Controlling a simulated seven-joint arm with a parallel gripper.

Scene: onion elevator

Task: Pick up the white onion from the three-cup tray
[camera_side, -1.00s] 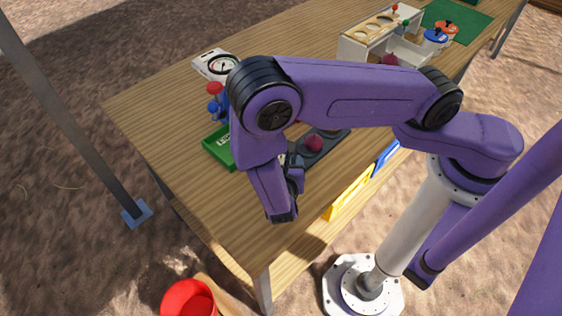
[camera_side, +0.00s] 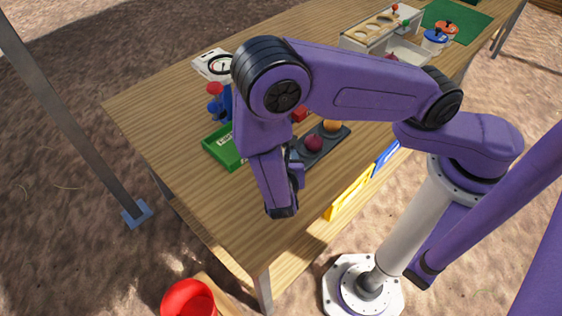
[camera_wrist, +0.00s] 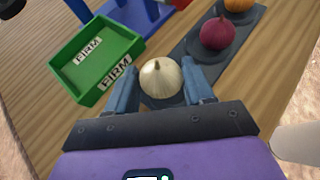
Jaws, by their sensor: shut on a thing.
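The white onion (camera_wrist: 161,79) sits between the two fingers of my gripper (camera_wrist: 160,88) in the wrist view, and the gripper is shut on it. In the side view my gripper (camera_side: 290,160) is near the near end of the three-cup tray (camera_side: 322,148), and the arm hides the onion there. The dark tray also shows in the wrist view (camera_wrist: 192,58), running away from the gripper. A red onion (camera_wrist: 217,33) and an orange-yellow onion (camera_wrist: 239,4) sit in its other cups. Whether the white onion is clear of its cup cannot be told.
A green tray marked FIRM (camera_wrist: 88,55) stands close on the left of the gripper. A white dial scale (camera_side: 214,64) and a blue and red object (camera_side: 214,98) stand behind. A wooden rack (camera_side: 380,28) is farther back.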

